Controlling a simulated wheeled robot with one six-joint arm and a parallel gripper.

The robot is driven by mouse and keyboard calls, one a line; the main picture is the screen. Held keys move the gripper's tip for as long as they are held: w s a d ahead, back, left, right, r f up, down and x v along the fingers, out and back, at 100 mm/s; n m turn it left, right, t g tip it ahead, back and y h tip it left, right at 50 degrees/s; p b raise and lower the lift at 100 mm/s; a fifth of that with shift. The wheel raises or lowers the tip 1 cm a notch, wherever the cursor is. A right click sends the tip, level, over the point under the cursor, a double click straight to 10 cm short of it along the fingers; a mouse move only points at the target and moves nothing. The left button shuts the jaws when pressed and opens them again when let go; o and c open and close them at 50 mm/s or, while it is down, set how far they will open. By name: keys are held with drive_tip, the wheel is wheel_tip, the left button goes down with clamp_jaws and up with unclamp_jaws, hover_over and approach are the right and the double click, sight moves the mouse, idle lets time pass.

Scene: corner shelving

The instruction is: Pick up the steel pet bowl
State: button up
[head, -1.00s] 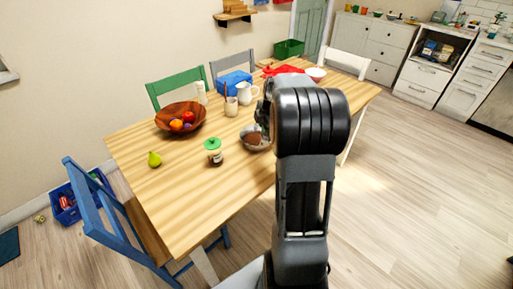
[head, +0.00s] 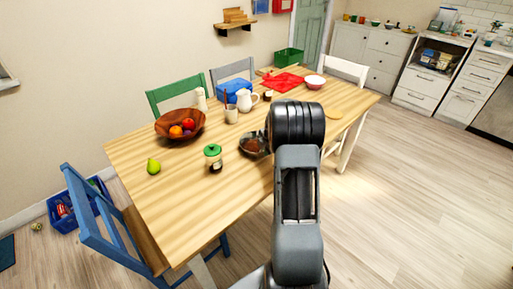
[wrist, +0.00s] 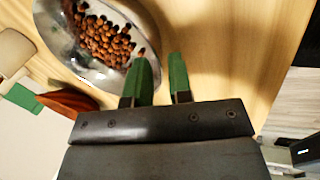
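The steel pet bowl (head: 246,151) stands on the wooden table, holding brown kibble. In the head view my arm hides its right side. In the wrist view the shiny bowl (wrist: 72,58) fills the upper left, with the kibble inside it. My gripper (wrist: 160,62) shows two green fingers with a gap between them. The left finger overlaps the bowl's near right rim in the picture, and the right finger is over bare table. I cannot tell whether either finger touches the rim. The gripper is hidden behind my arm in the head view.
A wooden fruit bowl (head: 165,125), a mug (head: 231,115) and a white pitcher (head: 247,99) stand behind. The table's front is clear. A blue chair (head: 92,215) stands at left.

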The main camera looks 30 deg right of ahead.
drive_tip(key=shift+x, duration=2.1)
drive_tip(key=shift+w, duration=0.1)
drive_tip(key=shift+c, duration=0.5)
clamp_jaws()
